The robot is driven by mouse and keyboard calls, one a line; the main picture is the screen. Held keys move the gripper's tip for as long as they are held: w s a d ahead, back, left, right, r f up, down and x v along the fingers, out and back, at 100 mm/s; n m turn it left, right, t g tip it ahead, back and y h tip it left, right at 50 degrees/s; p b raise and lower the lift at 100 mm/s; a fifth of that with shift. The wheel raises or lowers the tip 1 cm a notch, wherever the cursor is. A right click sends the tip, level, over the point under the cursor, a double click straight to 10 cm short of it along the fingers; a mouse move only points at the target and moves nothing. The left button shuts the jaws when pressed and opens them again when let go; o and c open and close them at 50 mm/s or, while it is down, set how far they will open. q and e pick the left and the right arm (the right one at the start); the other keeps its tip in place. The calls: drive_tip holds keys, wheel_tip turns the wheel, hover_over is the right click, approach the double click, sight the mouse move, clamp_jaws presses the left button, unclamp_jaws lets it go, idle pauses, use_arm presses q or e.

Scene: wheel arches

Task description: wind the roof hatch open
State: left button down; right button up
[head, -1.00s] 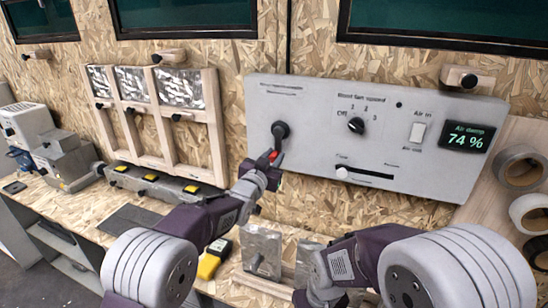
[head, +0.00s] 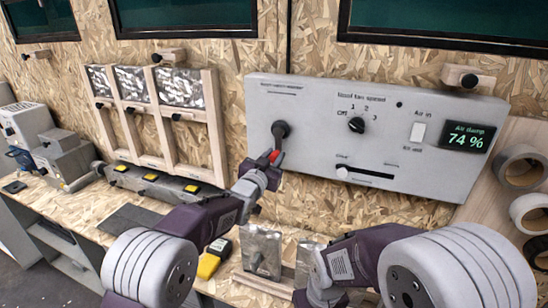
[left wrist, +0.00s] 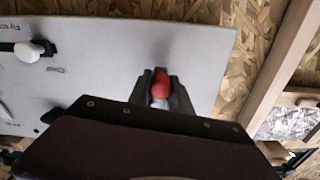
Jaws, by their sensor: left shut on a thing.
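The hatch crank is on the left part of the grey wall panel. Its black hub (head: 281,130) is fixed to the panel, and the crank points down and slightly left to a red knob (head: 274,156). My left gripper (head: 270,161) is shut on this red knob, in front of the panel's lower left edge. In the left wrist view the red knob (left wrist: 160,84) sits between the two dark fingers. The hatch itself is not in view. My right arm is low at the centre right, and its fingers are out of the picture.
The panel (head: 320,115) also has a fan dial (head: 356,125), a switch (head: 417,132), a slider (head: 343,172) and a display (head: 466,138) reading 74 %. Tape rolls (head: 521,167) are at the right.

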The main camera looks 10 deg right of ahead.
use_arm(q)
drive_tip(key=shift+f, duration=0.1)
idle(0.5)
drive_tip(key=shift+w+a+f+m+b, duration=0.1)
drive_tip(key=shift+w+a+m+b, duration=0.2)
drive_tip(key=shift+m+b, duration=0.5)
drive_tip(key=m+b, duration=0.1)
drive_tip(key=w+a+m+b, duration=0.1)
drive_tip(key=m, duration=0.1)
drive_tip(key=shift+a+r, duration=0.3)
drive_tip(key=shift+r, duration=0.1)
drive_tip(key=shift+w+a+r+m, duration=0.15)
drive_tip(key=shift+a+r+m, duration=0.05)
drive_tip(key=shift+m, duration=0.35)
drive_tip(key=shift+w+a+r+m, duration=0.1)
drive_tip(key=shift+a+r+m, duration=0.1)
drive_tip(key=shift+m, duration=0.35)
drive_tip(key=c, duration=1.2)
unclamp_jaws()
drive_tip(key=shift+o, duration=0.2)
drive_tip(key=shift+a, duration=0.1)
